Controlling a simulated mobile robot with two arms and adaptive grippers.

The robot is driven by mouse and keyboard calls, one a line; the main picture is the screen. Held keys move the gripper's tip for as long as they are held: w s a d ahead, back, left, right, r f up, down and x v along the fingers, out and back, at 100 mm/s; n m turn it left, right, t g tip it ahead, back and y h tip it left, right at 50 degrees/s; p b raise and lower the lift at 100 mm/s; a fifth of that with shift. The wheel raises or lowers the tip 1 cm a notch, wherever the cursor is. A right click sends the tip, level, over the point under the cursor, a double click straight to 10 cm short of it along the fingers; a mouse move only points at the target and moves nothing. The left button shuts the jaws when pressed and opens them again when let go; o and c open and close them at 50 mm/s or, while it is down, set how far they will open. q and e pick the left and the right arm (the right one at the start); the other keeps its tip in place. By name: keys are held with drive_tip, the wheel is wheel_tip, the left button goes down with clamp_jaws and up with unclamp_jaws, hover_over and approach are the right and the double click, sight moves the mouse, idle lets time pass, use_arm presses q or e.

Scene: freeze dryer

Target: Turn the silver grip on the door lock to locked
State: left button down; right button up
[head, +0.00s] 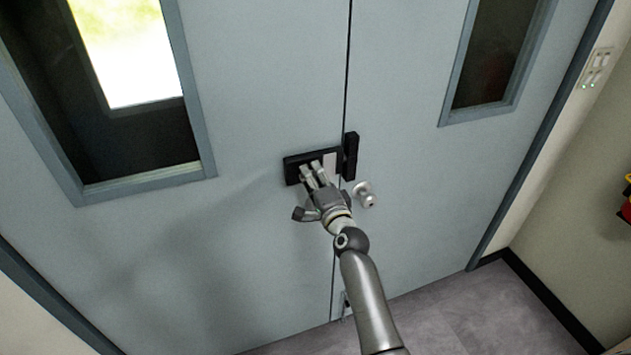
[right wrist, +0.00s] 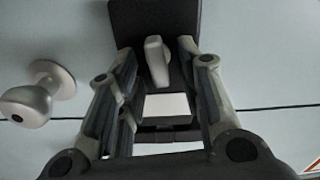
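The door lock is a black box (head: 297,160) on the left door leaf beside the seam; its dark body also shows at the top of the right wrist view (right wrist: 150,18). Its silver grip (right wrist: 157,60) stands lengthwise along the box in the right wrist view; in the head view fingers cover it. My right gripper (head: 313,171) is at the lock. In the right wrist view its fingers (right wrist: 157,55) are open, one on each side of the grip, with visible gaps. My left gripper is not in view.
A black catch (head: 350,157) is on the right leaf. A light panel (head: 330,163) is on the lock's right end. Both leaves have windows.

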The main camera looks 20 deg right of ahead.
drive_tip(key=s, duration=1.2)
drive_tip(key=shift+d, duration=0.2)
drive_tip(key=shift+f, duration=0.1)
